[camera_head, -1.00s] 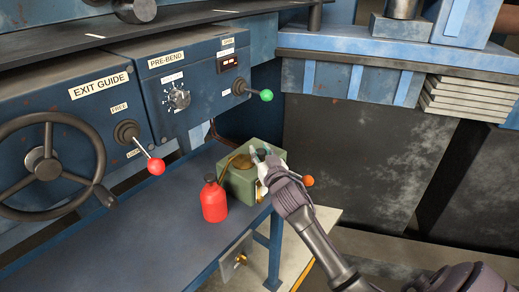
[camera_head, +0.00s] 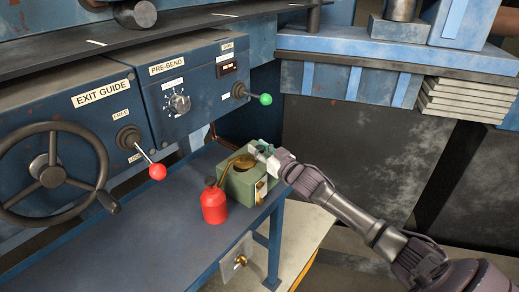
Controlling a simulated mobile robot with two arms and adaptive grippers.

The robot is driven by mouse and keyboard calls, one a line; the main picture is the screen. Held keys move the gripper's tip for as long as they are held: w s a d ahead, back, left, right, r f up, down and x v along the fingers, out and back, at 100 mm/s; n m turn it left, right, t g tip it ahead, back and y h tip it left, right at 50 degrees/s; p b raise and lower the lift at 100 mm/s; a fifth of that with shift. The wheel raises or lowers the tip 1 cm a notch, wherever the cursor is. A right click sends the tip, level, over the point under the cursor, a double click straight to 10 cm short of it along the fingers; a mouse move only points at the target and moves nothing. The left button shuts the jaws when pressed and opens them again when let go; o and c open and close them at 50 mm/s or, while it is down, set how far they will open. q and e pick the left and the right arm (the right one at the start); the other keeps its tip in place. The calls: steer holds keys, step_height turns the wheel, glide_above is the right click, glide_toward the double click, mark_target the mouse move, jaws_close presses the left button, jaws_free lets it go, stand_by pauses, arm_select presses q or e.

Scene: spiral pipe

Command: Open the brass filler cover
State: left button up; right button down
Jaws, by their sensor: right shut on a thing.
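The green box (camera_head: 238,189) stands on the blue bench. Brass shows on its top, and I take this for the brass filler cover (camera_head: 243,161); it is small, and I cannot tell how far it is raised. My right gripper (camera_head: 262,152) is at the back right of the box top, beside the brass. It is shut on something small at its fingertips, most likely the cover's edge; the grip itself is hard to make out. My left gripper is not in view.
A red bottle (camera_head: 213,203) stands just left of the box. The blue bench (camera_head: 150,232) is clear to the left. A handwheel (camera_head: 52,172), a red-knobbed lever (camera_head: 157,171) and a green-knobbed lever (camera_head: 265,99) stick out from the panels behind.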

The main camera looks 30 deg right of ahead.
steer(key=c, duration=0.8)
jaws_free()
steer(key=s+d, duration=0.1)
steer(key=s, duration=1.1)
steer(key=shift+d, duration=0.1)
